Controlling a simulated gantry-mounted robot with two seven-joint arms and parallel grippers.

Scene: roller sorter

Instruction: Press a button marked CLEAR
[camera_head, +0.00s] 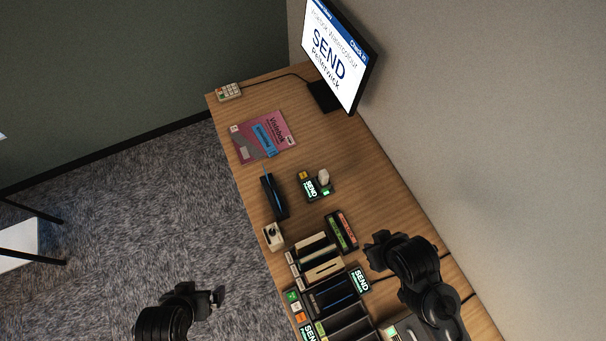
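No button marked CLEAR can be read at this size. A small keypad (229,92) with pale, red and green keys sits at the far left corner of the desk. A small unit (293,296) with green and orange buttons sits on the desk's near edge; its labels are too small to read. My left gripper (214,298) is over the carpet, off the desk's left edge. My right gripper (371,251) is above the desk's right side, beside the slotted racks. Neither gripper visibly holds anything, and the finger gaps are unclear.
A monitor (338,58) reading SEND stands at the back. On the desk (320,140) are a pink book (263,137), a dark tray (273,197), a small SEND display (311,188), a joystick-like box (273,237) and slotted racks (318,259). A wall borders the right.

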